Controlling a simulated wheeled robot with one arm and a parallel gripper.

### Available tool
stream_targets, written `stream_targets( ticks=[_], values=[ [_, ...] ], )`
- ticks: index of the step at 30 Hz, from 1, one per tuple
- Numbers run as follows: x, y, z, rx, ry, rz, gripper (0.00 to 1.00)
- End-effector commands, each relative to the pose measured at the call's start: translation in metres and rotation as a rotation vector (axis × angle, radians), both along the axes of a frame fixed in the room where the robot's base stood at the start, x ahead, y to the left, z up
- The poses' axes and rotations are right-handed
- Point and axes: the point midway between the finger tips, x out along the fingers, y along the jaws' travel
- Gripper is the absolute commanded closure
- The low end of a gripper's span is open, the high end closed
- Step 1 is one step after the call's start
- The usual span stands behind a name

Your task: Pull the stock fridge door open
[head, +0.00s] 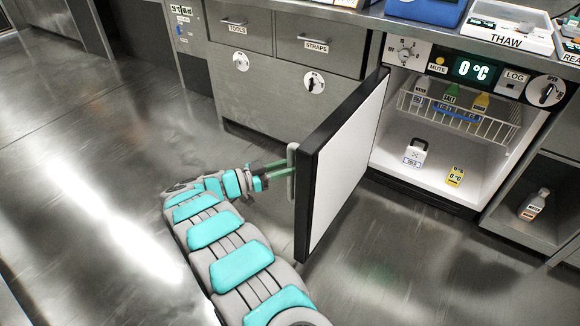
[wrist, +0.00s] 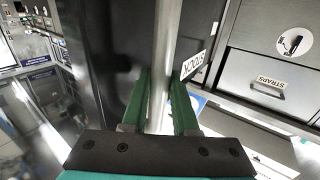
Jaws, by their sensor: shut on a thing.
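The stock fridge door (head: 345,160) stands wide open in the head view, swung out toward me, its white inner face showing. Its vertical handle (head: 291,172) is on the outer face near the free edge. My gripper (head: 276,166) reaches it from the left and is shut on the handle. In the wrist view, the green fingers of my gripper (wrist: 158,105) lie on both sides of the pale handle bar (wrist: 163,60). A STOCK label (wrist: 193,66) shows beside it. The open fridge (head: 425,150) has a lit 0 °C display.
Inside the fridge are a wire basket (head: 460,110) with bottles, a white padlock-shaped item (head: 415,152) and a yellow tag (head: 455,176). Drawers marked TOOLS (head: 240,27) and STRAPS (head: 318,45) are behind the door. An open shelf with a bottle (head: 535,204) is at right. The floor (head: 90,150) at left is clear.

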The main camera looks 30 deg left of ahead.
Motion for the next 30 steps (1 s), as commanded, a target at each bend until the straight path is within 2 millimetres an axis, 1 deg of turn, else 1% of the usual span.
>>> stream_targets(
  ticks=[7, 8, 15, 25, 30],
  values=[
    [0.0010, -0.0003, 0.0012, 0.001, -0.002, 0.000, 1.00],
    [0.0010, -0.0003, 0.0012, 0.001, -0.002, 0.000, 0.71],
    [0.0006, -0.0001, 0.0006, 0.000, -0.001, 0.001, 0.44],
    [-0.0004, 0.0007, 0.0001, 0.001, -0.001, 0.001, 0.43],
    [-0.0084, 0.0084, -0.0001, 0.001, -0.002, 0.004, 0.43]
  ],
)
